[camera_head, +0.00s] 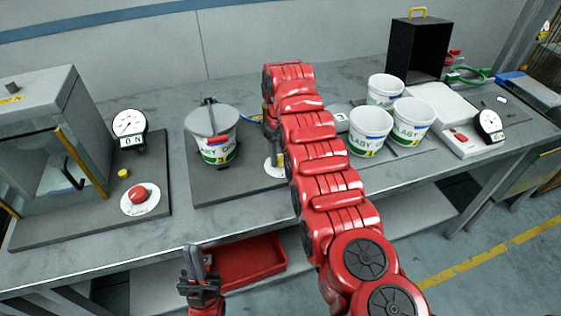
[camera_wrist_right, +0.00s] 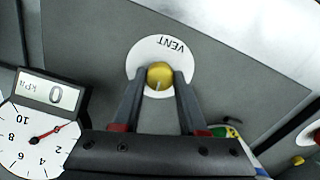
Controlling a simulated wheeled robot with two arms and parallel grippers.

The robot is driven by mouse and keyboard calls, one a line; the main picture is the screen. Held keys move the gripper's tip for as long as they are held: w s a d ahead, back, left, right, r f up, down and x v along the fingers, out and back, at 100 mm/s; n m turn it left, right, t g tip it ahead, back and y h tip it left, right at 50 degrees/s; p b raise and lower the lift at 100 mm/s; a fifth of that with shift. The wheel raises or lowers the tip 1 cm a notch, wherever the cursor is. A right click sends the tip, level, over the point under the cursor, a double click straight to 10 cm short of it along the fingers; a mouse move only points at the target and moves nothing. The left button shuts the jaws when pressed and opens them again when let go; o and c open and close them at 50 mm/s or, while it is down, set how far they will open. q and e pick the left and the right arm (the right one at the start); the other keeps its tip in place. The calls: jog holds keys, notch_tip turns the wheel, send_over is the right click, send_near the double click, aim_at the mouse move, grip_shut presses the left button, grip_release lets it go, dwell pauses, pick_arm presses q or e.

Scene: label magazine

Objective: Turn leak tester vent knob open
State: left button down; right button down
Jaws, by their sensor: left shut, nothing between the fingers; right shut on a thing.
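The yellow vent knob (camera_wrist_right: 159,75) sits at the middle of a white disc marked VENT (camera_wrist_right: 143,52) in the right wrist view. My right gripper (camera_wrist_right: 160,80) is shut on the knob, one finger on each side. A short pale line shows on the knob's top, pointing toward the gripper's palm. In the head view, part of the white disc (camera_head: 272,168) shows beside my right arm; the arm hides most of the right gripper and the knob. A dial gauge (camera_wrist_right: 35,135) with a kPa display reading 0 stands left in the wrist view. My left gripper (camera_head: 193,255) is shut and empty before the bench.
A labelled tub (camera_head: 217,148) with a grey lid stands left of the right arm. Several white tubs (camera_head: 372,130) stand right of it. A force gauge (camera_head: 129,125) and a red button (camera_head: 139,194) are at left. A red tray (camera_head: 250,264) lies below the bench.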

jog(key=m+b, duration=0.1)
jog(key=m, duration=0.1)
jog(key=shift+f+m+b, duration=0.1)
jog(key=shift+m+b, duration=0.25)
jog(key=shift+m, duration=0.05)
jog(key=shift+m+b, duration=0.3)
jog(key=shift+m, duration=0.6)
jog(key=shift+m+b, duration=0.3)
jog(key=shift+m, duration=2)
jog(key=shift+r, duration=0.2)
jog(key=shift+w, duration=0.1)
jog(key=shift+c, duration=2.2)
grip_release()
